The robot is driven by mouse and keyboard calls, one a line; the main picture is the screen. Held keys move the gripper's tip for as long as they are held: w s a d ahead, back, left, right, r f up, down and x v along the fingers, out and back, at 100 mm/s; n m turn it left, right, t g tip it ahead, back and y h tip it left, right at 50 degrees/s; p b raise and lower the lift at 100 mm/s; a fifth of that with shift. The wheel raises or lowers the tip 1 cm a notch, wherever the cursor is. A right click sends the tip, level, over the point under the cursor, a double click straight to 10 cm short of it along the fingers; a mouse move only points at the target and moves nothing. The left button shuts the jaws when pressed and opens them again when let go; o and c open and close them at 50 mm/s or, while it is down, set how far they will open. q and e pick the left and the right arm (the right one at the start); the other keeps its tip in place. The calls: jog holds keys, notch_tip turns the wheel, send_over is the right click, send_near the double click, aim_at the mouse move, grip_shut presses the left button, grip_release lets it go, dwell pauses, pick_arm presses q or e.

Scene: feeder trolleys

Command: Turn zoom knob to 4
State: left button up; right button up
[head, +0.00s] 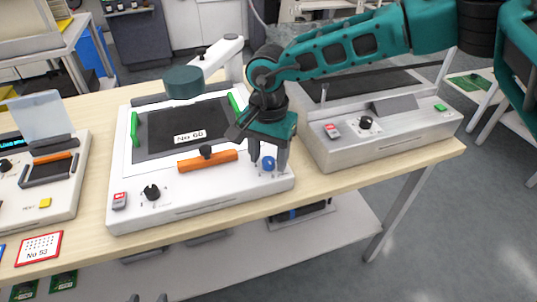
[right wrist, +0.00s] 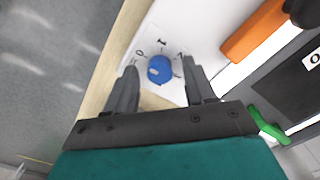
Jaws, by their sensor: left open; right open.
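A blue knob (head: 268,163) sits at the front right of the white No 66 machine (head: 235,197). In the right wrist view the blue knob (right wrist: 160,69) has a pale mark towards its lower left and a printed scale around it; 0 and 1 are readable, the other marks are not clear. My right gripper (head: 268,161) is open with its fingers on either side of the knob; contact cannot be told. It also shows in the right wrist view (right wrist: 160,88). My left gripper (head: 148,298) is open and empty at the bottom edge, only its fingertips visible.
The No 66 machine also has a black knob (head: 151,192), a red switch (head: 119,200) and an orange bar (head: 208,161). Another machine (head: 390,138) stands close on the right, a third (head: 45,200) on the left. The wooden table edge (head: 330,186) runs in front.

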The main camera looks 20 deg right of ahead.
jog(key=shift+f, duration=0.1)
jog(key=shift+c, duration=0.5)
grip_shut()
